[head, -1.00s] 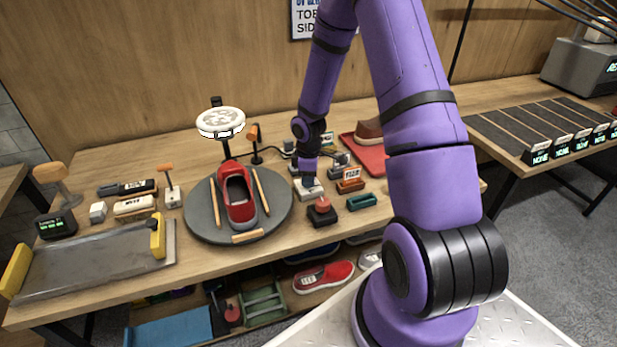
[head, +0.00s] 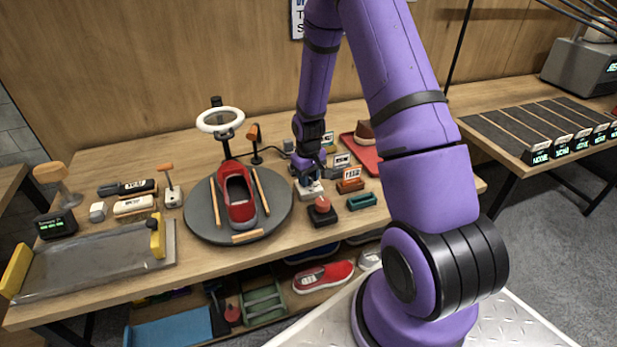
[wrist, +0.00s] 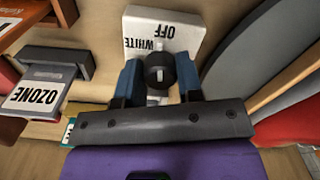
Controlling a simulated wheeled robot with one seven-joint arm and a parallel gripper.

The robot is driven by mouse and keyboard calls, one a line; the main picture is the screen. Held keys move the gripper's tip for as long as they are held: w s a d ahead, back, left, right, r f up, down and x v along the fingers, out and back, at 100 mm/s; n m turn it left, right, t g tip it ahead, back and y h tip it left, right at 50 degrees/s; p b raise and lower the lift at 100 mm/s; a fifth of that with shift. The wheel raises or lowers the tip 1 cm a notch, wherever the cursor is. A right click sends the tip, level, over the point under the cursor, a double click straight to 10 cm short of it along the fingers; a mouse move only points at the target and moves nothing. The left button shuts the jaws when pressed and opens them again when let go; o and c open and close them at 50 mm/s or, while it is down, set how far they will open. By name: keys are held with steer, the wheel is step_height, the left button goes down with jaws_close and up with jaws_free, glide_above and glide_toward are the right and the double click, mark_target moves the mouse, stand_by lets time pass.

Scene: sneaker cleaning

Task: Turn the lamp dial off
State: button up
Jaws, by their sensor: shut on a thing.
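The lamp dial is a black round knob (wrist: 160,71) on a white box (wrist: 192,22) printed "OFF" and "WHITE", which read upside down in the wrist view. My gripper (wrist: 158,78) has its two blue fingers on either side of the knob and is shut on it. I cannot tell exactly which label the dial points to. In the head view the white box (head: 311,190) sits on the table under my gripper (head: 304,178). The ring lamp (head: 220,119) stands behind the turntable and looks bright white, with an open middle.
A grey turntable (head: 203,223) with a red sneaker (head: 239,196) lies left of the dial. A grey "OZONE" switch (wrist: 52,68) stands close to the left in the wrist view.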

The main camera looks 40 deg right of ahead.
steer(key=shift+m, duration=0.9)
steer(key=o, duration=0.9)
step_height(320, 180, up, 11)
steer(key=shift+f, duration=0.1)
stand_by(0.4)
